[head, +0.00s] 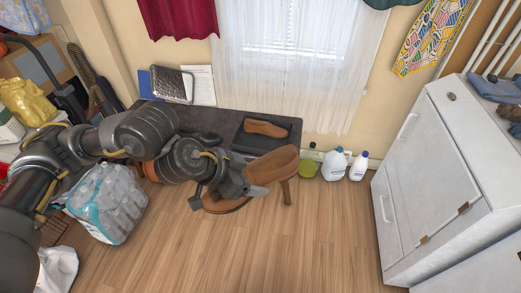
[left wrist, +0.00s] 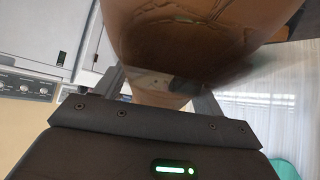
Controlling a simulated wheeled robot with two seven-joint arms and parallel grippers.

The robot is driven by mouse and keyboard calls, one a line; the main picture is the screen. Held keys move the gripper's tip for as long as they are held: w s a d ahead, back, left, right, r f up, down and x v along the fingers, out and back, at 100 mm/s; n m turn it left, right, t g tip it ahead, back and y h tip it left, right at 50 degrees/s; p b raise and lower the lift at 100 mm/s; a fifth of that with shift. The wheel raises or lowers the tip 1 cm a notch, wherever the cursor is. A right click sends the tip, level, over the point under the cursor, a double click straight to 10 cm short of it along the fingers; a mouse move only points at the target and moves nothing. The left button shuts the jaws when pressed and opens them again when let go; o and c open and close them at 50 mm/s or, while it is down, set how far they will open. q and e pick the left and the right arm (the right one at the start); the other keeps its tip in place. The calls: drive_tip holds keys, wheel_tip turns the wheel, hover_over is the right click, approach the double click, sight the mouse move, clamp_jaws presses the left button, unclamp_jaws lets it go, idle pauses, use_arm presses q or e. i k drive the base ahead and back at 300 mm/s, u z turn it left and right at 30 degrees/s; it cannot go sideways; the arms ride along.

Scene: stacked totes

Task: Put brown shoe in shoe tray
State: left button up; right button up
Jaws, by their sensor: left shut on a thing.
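A brown shoe (head: 278,164) is held by my left gripper (head: 258,189) in front of the dark table (head: 222,122). In the left wrist view, the brown shoe (left wrist: 190,35) fills the upper middle, between the two fingers of my left gripper (left wrist: 168,82). The black shoe tray (head: 283,142) lies on the right end of the table. Another brown shoe (head: 266,128) lies in the tray. The held shoe is toward the camera from the tray, and its height above the table is hard to tell. My right gripper is not in view.
A rounded brown thing (head: 226,205) shows below my left gripper, partly hidden. White jugs (head: 334,163) stand on the floor right of the table. A pack of bottles (head: 108,203) stands at left. A white cabinet (head: 440,170) stands at right. The front floor is clear.

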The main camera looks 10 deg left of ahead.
sight(260, 145)
drive_tip(key=u, duration=0.45)
drive_tip(key=i, duration=0.95)
drive_tip(key=z, duration=0.75)
drive_tip(key=i, duration=0.4)
drive_tip(key=z, duration=0.5)
